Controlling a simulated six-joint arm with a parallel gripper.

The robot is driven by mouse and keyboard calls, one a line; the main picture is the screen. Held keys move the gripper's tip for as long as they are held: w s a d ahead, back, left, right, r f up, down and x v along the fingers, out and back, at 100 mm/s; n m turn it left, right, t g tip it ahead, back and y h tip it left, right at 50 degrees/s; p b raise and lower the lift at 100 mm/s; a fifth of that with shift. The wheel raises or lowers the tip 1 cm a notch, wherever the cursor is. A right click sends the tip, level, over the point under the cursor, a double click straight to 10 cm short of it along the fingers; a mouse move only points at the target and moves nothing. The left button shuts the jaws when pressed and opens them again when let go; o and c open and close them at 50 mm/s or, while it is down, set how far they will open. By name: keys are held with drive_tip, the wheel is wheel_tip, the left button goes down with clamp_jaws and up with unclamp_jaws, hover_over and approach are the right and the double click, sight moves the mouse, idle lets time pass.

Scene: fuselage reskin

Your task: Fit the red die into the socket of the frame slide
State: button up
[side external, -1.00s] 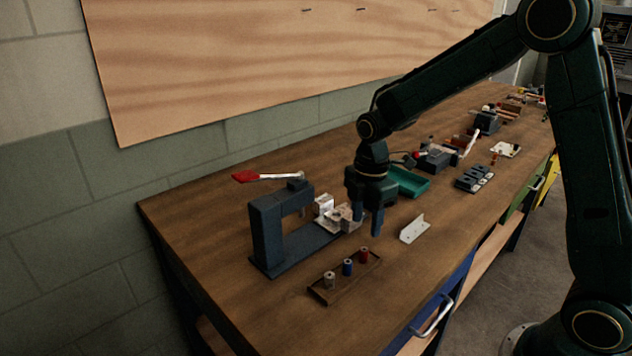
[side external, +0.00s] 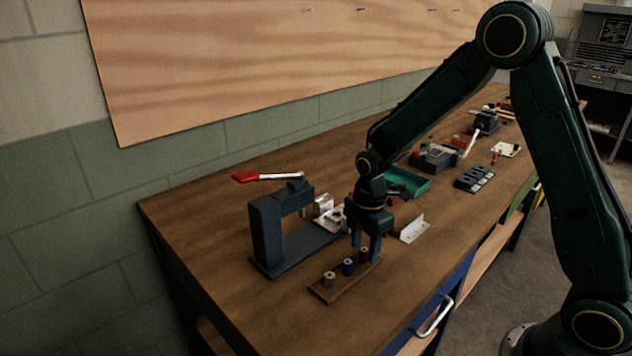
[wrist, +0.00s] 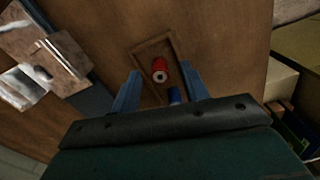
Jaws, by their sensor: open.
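The red die (side external: 364,255) stands upright at the right end of a small wooden tray (side external: 322,294), beside a blue die (side external: 348,267) and a grey die (side external: 329,279). My gripper (side external: 366,254) is open above the tray's right end, its fingers on either side of the red die. In the wrist view the red die (wrist: 159,70) lies ahead between the open fingers (wrist: 160,85), with the blue die (wrist: 175,95) nearer the palm. The frame slide (side external: 331,219) is a pale metal part at the press, partly hidden by my gripper; its socket is unclear.
The dark press (side external: 265,235) with a red-handled lever (side external: 246,177) stands left of my gripper. A white angle bracket (side external: 414,229) lies to the right. A green tray (side external: 408,183) and a dark block with several slots (side external: 474,179) are farther back. The front left of the table is clear.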

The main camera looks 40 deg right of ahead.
sight(365, 249)
drive_tip(key=shift+f, duration=0.4)
clamp_jaws()
drive_tip(key=shift+r, duration=0.15)
wheel_tip(365, 249, up, 20)
idle(0.9)
drive_tip(key=shift+f, duration=0.2)
idle(0.4)
